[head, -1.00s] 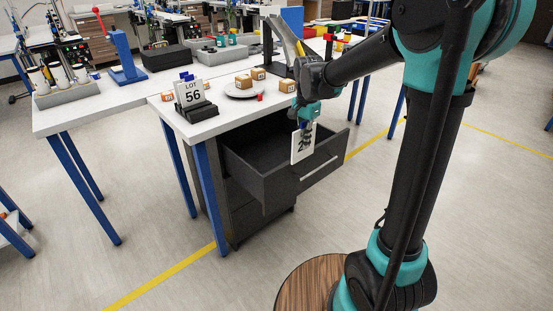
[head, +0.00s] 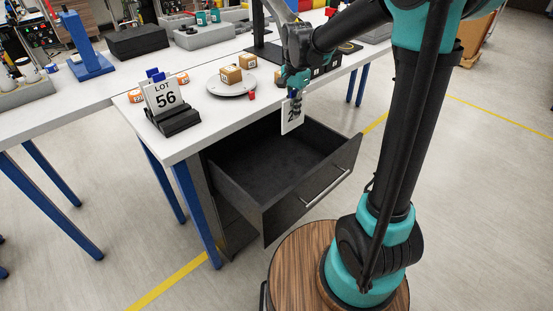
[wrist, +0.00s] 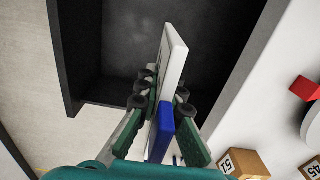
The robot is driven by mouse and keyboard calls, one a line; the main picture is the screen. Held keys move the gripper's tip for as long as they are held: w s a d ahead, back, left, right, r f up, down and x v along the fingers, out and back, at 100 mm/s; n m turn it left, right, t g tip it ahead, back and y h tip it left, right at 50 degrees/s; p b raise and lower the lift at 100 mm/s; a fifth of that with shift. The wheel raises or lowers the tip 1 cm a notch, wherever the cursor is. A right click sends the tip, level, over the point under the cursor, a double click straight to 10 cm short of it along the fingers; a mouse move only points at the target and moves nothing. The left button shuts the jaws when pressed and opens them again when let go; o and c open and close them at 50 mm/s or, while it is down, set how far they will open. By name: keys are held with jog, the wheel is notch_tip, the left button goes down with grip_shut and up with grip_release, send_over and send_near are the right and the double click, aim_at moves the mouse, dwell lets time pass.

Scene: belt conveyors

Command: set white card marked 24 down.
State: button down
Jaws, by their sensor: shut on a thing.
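The white card marked 24 (head: 289,118) hangs upright in my gripper (head: 296,97); only part of its number shows past the fingers. In the wrist view my gripper (wrist: 160,105) is shut on the card (wrist: 172,62), with a blue piece (wrist: 161,130) at the card's near end between the fingers. The card is above the open dark drawer (wrist: 78,55), near the drawer's back right side in the head view. It appears clear of the drawer's walls. The drawer (head: 312,190) looks empty inside where I can see its floor.
A white card marked LOT 56 (head: 165,95) stands in a black holder (head: 178,122) on the white table (head: 205,130). A round grey plate (head: 222,89) with small boxes (head: 231,75) and a red cube (head: 252,96) lie near the table's edge.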

aim_at(293, 128)
notch_tip(293, 128, down, 20)
jog(key=shift+r, duration=0.2)
dwell(0.4)
jog(key=shift+f, duration=0.1)
jog(key=c, duration=1.7)
grip_release()
notch_tip(293, 128, up, 12)
jog(key=shift+r, duration=0.15)
